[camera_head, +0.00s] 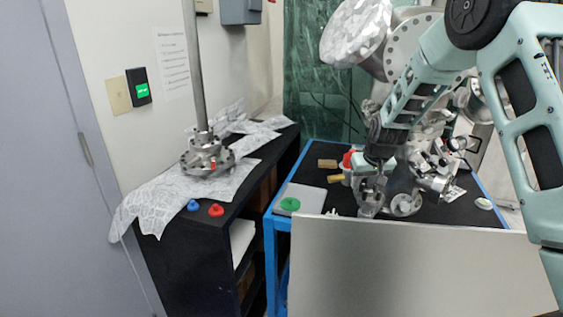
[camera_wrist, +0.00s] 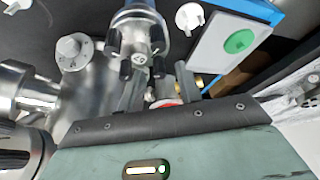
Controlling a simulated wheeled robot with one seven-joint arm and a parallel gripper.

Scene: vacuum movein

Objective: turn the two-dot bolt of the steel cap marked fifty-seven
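My gripper (camera_head: 371,178) is over the black top of the blue cart, among steel vacuum parts. In the wrist view my gripper (camera_wrist: 162,84) has its two dark fingers apart, with no part clearly held between them. A steel cylinder with several black knobs (camera_wrist: 138,40) is just beyond the left finger; I cannot tell whether they touch. A round steel cap with bolts (camera_wrist: 74,50) lies to its left, and a round steel flange (camera_head: 405,204) shows in the head view. I can read no fifty-seven and make out no two-dot bolt.
A grey plate (camera_head: 312,197) with a green knob (camera_head: 290,204) lies left on the cart. A white panel (camera_head: 420,265) stands in front. A black shelf (camera_head: 190,255) at left bears a steel flange on a post (camera_head: 207,157), a blue knob (camera_head: 193,205) and a red knob (camera_head: 216,210).

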